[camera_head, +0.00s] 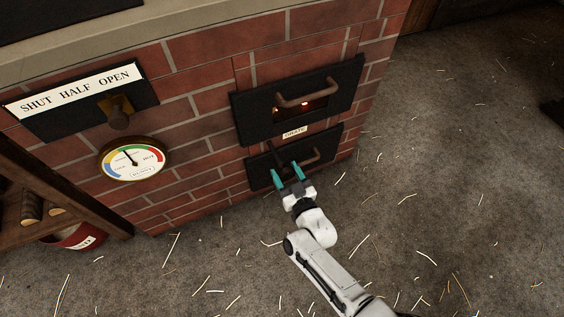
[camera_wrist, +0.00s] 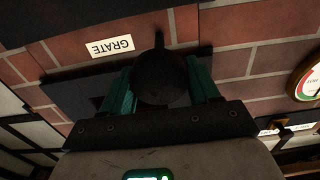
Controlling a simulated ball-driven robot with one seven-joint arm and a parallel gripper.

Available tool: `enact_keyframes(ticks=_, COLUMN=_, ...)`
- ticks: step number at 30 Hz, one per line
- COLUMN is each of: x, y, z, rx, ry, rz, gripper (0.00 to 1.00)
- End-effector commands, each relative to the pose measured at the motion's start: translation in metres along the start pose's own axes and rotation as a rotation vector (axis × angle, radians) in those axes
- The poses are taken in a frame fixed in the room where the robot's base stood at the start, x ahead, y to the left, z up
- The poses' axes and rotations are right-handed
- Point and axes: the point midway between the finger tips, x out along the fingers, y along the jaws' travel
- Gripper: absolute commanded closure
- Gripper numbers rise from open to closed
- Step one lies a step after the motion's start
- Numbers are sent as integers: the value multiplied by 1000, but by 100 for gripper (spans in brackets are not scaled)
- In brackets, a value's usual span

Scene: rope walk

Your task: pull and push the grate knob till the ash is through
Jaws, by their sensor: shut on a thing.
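The grate knob (camera_wrist: 160,78) is a dark round knob on a thin rod, close in the wrist view under the upside-down GRATE label (camera_wrist: 111,47). My gripper (camera_head: 287,174) has its teal fingers shut on the knob, one on each side, in front of the brick stove. In the head view the GRATE label (camera_head: 295,132) sits between the upper fire door (camera_head: 255,109) and the lower dark door (camera_head: 262,165). An orange glow shows through the upper door's opening. The ash itself cannot be made out.
A SHUT–HALF–OPEN plate (camera_head: 80,90) with its own knob and a round gauge (camera_head: 134,158) are on the brick wall at left. A wooden shelf (camera_head: 60,190) and a red bucket (camera_head: 78,238) stand at lower left. The straw-strewn floor at right is open.

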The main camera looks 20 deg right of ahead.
Motion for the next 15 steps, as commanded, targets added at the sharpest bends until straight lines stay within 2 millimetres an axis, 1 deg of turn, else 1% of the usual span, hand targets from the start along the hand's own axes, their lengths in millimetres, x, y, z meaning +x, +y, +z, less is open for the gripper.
enact_keyframes(ticks=6, x=0, y=0, z=0, rx=0, ry=0, rz=-1, gripper=94)
enact_keyframes(ticks=7, x=1, y=0, z=0, rx=0, ry=0, rz=-1, gripper=38)
enact_keyframes(ticks=13, x=1, y=0, z=0, rx=0, ry=0, rz=0, gripper=19)
enact_keyframes(ticks=15, x=1, y=0, z=0, rx=0, ry=1, rz=0, gripper=17)
